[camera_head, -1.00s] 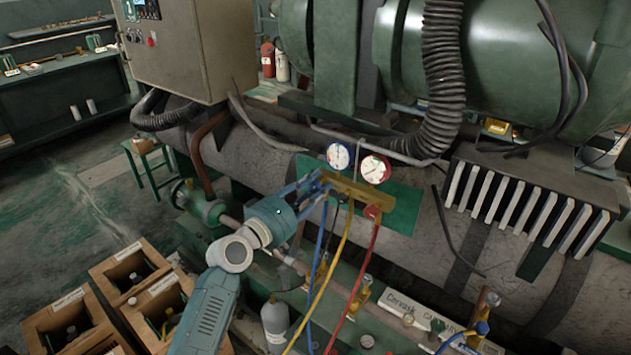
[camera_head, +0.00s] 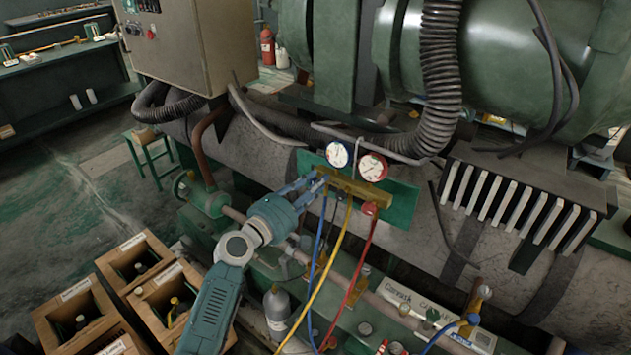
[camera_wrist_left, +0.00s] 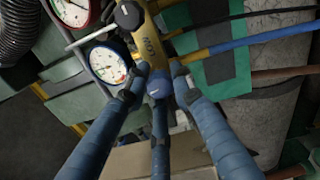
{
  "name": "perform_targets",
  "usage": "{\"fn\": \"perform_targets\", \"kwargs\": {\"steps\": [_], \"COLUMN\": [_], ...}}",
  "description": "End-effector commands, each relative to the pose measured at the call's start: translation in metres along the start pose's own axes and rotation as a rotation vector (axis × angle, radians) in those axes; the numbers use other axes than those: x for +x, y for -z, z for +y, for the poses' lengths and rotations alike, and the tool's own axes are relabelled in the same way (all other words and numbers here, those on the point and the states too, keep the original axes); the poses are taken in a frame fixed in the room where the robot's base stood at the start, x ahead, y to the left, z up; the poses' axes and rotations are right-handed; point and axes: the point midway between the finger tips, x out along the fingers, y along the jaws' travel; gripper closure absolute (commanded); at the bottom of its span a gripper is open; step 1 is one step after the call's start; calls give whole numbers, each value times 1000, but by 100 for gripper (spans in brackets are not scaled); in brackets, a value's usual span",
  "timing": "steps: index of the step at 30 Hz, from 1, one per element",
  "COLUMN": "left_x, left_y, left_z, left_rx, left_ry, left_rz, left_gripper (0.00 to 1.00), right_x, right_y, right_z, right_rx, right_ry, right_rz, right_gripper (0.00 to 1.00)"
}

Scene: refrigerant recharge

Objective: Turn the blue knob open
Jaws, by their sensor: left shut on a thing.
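The brass gauge manifold (camera_head: 350,188) hangs on the green plate, with a blue-rimmed gauge (camera_head: 339,154) and a red-rimmed gauge (camera_head: 373,168) on top. My left gripper (camera_head: 318,180) is at the manifold's left end, its fingers closed around the blue knob, which they mostly hide in the head view. In the left wrist view, the blue knob (camera_wrist_left: 159,88) shows between the fingertips of my left gripper (camera_wrist_left: 160,82), at the end of the brass body (camera_wrist_left: 152,45). The red knob (camera_head: 369,208) sits at the manifold's right end. My right gripper is not in view.
Blue (camera_head: 319,265), yellow (camera_head: 333,250) and red (camera_head: 358,262) hoses hang below the manifold. A grey bottle (camera_head: 276,306) stands below. Wooden crates (camera_head: 75,310) holding bottles are at lower left. A ribbed black hose (camera_head: 440,80) hangs behind, at upper right.

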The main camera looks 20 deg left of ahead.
Motion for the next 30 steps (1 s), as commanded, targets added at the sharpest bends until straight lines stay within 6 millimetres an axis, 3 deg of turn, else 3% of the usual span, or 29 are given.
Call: {"fn": "perform_targets", "kwargs": {"steps": [1, 17, 18, 21, 30], "left_x": [0, 0, -1, 0, -1], "left_y": [5, 6, 6, 5, 2], "left_z": [7, 5, 5, 4, 1], "left_rx": [-9, -31, -31, -32, -33], "left_ry": [-13, -11, -11, -9, -3], "left_rz": [12, 12, 12, 11, 6], "left_gripper": [100, 100, 74, 57, 57], "right_x": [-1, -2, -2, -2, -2], "right_y": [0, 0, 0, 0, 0], "right_z": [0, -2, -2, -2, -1], "right_rx": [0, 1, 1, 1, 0], "right_ry": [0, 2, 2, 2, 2], "right_rz": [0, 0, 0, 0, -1], "right_gripper": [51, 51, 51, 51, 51]}}
